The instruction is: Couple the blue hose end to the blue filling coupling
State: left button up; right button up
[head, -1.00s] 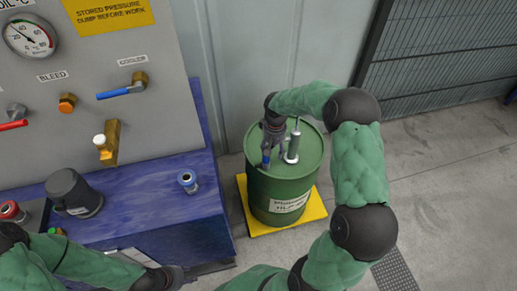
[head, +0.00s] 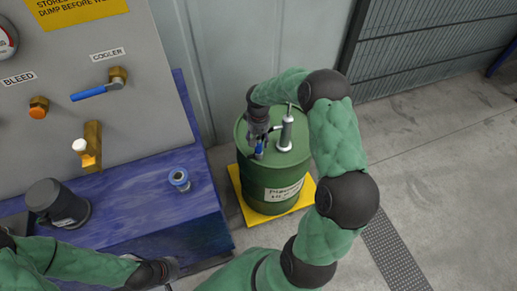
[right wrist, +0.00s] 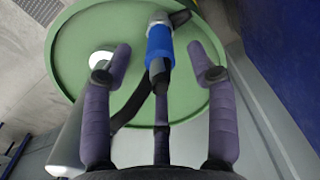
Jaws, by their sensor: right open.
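The blue hose end (head: 259,151) is over the top of the green drum. In the right wrist view its blue sleeve (right wrist: 160,47) lies between my open fingers, with clear gaps on both sides. My right gripper (head: 258,143) reaches down over the drum; its two fingers (right wrist: 160,62) show apart and empty. A dark hose runs down-left from the hose end. The blue-ringed filling coupling (head: 179,179) stands on the blue bench, left of the drum. My left gripper (head: 163,272) is low over the bench's front edge; its fingers are too unclear to read.
A grey pump cylinder (head: 286,132) stands on the green drum (head: 270,187), close right of my right gripper. The drum stands on a yellow base (head: 247,213). A panel with valves (head: 110,115) rises behind.

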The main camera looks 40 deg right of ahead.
aim_at(258, 144)
notch_tip(258, 144, down, 5)
jog(key=shift+r+b, duration=0.1)
jog(key=shift+b, duration=0.8)
jog(key=shift+c, duration=0.3)
jog(key=shift+w+r, duration=0.1)
grip_shut()
